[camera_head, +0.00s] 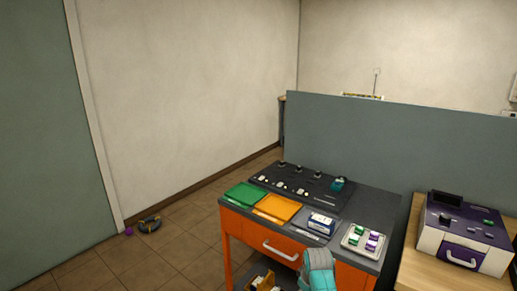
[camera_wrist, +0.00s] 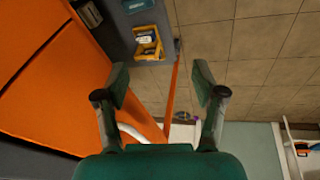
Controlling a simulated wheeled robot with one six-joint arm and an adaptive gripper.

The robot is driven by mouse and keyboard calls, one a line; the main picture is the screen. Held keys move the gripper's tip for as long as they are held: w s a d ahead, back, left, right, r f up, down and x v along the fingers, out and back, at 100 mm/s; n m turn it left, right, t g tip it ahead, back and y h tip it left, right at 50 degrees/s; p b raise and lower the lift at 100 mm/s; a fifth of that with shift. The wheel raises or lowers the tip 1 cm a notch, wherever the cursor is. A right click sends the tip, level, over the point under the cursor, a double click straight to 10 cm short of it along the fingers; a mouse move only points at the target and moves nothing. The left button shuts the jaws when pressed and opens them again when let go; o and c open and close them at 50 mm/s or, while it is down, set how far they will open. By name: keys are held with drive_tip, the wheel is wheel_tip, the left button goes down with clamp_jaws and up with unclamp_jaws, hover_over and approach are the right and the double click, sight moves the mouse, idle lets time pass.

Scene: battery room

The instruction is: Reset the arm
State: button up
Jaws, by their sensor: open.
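My gripper (camera_wrist: 160,84) shows in the wrist view with its two dark green fingers spread wide apart. Nothing is held between them. It is beside the orange workbench, whose orange panel (camera_wrist: 50,62) fills the left of that view. An orange leg (camera_wrist: 172,88) and tiled floor show beyond the gap between the fingers. In the head view a teal and grey part, seemingly of my arm, rises at the bottom edge in front of the workbench (camera_head: 338,248); the fingers cannot be made out there.
The bench top holds a green tray (camera_head: 244,195), an orange tray (camera_head: 278,208), a blue-and-white box (camera_head: 321,224), a white tray (camera_head: 350,243) and a black panel (camera_head: 298,186). A purple-and-white machine (camera_head: 464,235) stands right.

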drive_tip(key=s+d+f+m+t, duration=0.1)
drive_tip(key=s+f+m+t, duration=0.1)
drive_tip(key=s+f, duration=0.75)
drive_tip(key=s+f+m+t, duration=0.15)
drive_tip(key=s+f, duration=0.45)
drive_tip(key=s, duration=0.6)
drive_tip(key=s+t, duration=0.2)
drive_tip(key=s, duration=0.9)
drive_tip(key=s+r+m+t, duration=0.1)
drive_tip(key=s+r, duration=0.4)
drive_tip(key=s, duration=0.4)
drive_tip(key=s+r+m+t, duration=0.2)
drive_tip(key=s+r, duration=0.3)
drive_tip(key=s, duration=0.3)
drive_tip(key=s+r+m+t, duration=0.1)
drive_tip(key=s+r, duration=0.4)
drive_tip(key=r, duration=0.4)
drive_tip(key=s+d+r+m+t, duration=0.1)
drive_tip(key=s+r+t, duration=0.1)
drive_tip(key=s+r, duration=0.4)
wheel_tip(320, 180, up, 4)
drive_tip(key=shift+s+f, duration=0.1)
drive_tip(key=shift+s, duration=0.15)
